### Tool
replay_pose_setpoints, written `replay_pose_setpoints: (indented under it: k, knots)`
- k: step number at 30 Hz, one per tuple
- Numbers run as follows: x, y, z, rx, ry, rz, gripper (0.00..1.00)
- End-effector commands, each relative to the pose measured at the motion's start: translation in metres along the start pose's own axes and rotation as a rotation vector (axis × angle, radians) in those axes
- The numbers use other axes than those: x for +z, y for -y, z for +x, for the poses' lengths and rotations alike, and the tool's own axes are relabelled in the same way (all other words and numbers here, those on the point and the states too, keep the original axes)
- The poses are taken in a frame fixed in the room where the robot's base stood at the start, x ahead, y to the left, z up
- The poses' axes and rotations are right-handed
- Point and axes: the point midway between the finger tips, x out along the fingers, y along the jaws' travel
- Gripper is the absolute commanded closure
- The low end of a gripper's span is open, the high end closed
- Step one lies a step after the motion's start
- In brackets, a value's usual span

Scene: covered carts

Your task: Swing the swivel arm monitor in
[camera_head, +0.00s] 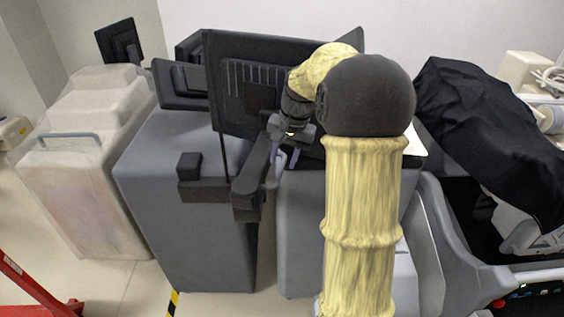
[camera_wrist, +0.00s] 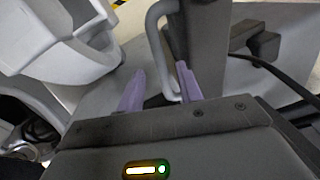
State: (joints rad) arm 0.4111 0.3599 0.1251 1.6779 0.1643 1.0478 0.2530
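A large dark monitor (camera_head: 238,75) stands over the middle grey cart, its ribbed back toward the head camera. A black jointed swivel arm (camera_head: 250,185) runs below it, and a dark beam shows in the wrist view (camera_wrist: 208,45). My gripper (camera_head: 286,160) is at the right of this arm, below the monitor; its purple fingers point down. In the wrist view the fingers (camera_wrist: 158,82) are apart, with a light grey curved handle (camera_wrist: 155,32) reaching between them. I cannot tell whether they touch it. My arm hides the monitor's right part.
A grey cart (camera_head: 190,215) stands under the monitor, and a plastic-covered cart (camera_head: 85,175) at left. Smaller dark screens (camera_head: 182,85) sit close by the monitor's left. A black-draped machine (camera_head: 490,130) stands at right. Red metalwork (camera_head: 30,285) is at lower left. Little free room shows between carts.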

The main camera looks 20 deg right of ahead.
Motion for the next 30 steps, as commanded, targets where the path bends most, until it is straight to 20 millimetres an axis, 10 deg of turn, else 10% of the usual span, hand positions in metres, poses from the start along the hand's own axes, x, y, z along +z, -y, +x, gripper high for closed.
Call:
replay_pose_setpoints:
  k: [16,21,30]
  knots:
    - [0.000,0.000,0.030,0.000,0.000,-0.001,0.64]
    - [0.000,0.001,0.030,0.000,0.000,-0.002,0.97]
    - [0.001,0.003,0.030,0.000,0.002,-0.010,1.00]
